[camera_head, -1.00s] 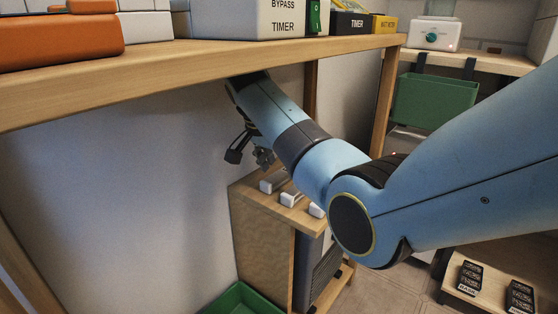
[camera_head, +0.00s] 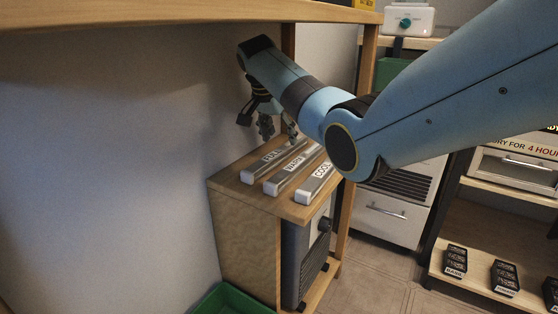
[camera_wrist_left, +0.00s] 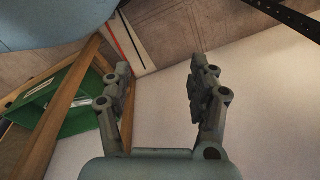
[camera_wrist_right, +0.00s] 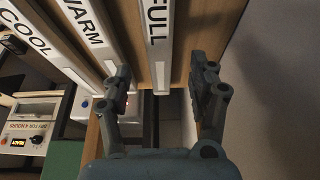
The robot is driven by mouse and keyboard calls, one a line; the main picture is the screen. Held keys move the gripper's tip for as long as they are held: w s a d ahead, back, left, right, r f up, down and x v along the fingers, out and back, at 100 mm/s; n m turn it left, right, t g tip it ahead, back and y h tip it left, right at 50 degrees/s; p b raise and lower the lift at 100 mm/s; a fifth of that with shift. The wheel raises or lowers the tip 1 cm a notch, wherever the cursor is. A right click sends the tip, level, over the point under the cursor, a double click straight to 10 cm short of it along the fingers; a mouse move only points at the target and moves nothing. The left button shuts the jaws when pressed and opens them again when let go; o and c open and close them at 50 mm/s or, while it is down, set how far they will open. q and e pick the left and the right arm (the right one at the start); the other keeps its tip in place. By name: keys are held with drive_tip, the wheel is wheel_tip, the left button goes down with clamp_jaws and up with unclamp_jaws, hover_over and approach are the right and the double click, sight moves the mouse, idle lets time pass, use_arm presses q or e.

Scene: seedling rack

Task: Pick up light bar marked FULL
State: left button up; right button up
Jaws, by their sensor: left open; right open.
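The light bar marked FULL (camera_head: 268,162) lies on top of a wooden cabinet, leftmost of three white bars in the head view. In the right wrist view the FULL bar (camera_wrist_right: 157,40) runs up the picture, its near end between my open fingers in the image. My right gripper (camera_head: 268,125) is open and empty above the far end of the bars; in the right wrist view it (camera_wrist_right: 165,85) shows no contact. My left gripper (camera_wrist_left: 160,85) is open and empty in the left wrist view, and is not in the head view.
The WARM bar (camera_head: 287,174) and COOL bar (camera_head: 315,185) lie beside the FULL bar. The wooden cabinet (camera_head: 240,225) stands close to the pale wall. A shelf board (camera_head: 180,14) runs overhead. A green bin (camera_head: 230,300) is at the cabinet's foot.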

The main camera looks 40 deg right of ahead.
sight(284, 147)
drive_tip(key=b+x, duration=0.2)
drive_tip(key=x, duration=0.2)
drive_tip(key=shift+f, duration=0.3)
drive_tip(key=shift+d+f, duration=0.15)
use_arm(q)
drive_tip(key=shift+t, duration=0.5)
drive_tip(key=w+r, duration=0.1)
drive_tip(key=w+d+r, duration=0.1)
drive_tip(key=r, duration=0.1)
drive_tip(key=shift+w+d+r, duration=0.1)
drive_tip(key=shift+w+d, duration=0.05)
drive_tip(key=shift+w, duration=0.05)
use_arm(e)
drive_tip(key=shift+c, duration=0.2)
clamp_jaws()
